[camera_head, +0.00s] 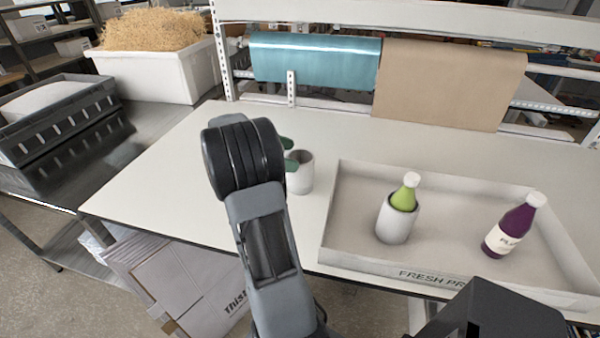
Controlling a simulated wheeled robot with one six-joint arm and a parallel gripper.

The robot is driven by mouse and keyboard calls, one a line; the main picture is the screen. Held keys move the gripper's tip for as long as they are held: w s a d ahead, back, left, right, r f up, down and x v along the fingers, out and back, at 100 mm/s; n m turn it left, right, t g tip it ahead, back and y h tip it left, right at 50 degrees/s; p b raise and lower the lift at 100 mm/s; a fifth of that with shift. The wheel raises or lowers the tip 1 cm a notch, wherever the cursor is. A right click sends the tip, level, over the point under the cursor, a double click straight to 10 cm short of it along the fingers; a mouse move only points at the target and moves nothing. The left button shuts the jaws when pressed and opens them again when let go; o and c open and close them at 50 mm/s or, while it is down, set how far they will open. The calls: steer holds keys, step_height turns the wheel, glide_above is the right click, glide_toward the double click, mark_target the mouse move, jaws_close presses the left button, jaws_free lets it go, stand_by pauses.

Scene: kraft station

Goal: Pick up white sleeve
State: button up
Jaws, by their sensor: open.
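A white sleeve (303,178), a short open-topped cylinder, stands upright on the white table right of my arm. My gripper (289,154) shows only as two dark green fingertips, apart from each other, at the sleeve's left rim. My own arm hides the rest of the gripper. I cannot tell whether the fingertips touch the sleeve. A second white sleeve (395,224) stands in the tray around the lower part of a green bottle (404,198) with a white cap.
The shallow white tray (345,262) fills the table's right side and also holds a purple bottle (507,230). Teal (315,60) and brown (450,82) paper rolls hang behind. A straw-filled white bin (165,75) stands back left. The table's left part (150,185) is clear.

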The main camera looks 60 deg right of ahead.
mark_target(300, 157)
steer(key=shift+x, duration=1.95)
steer(key=c, duration=0.5)
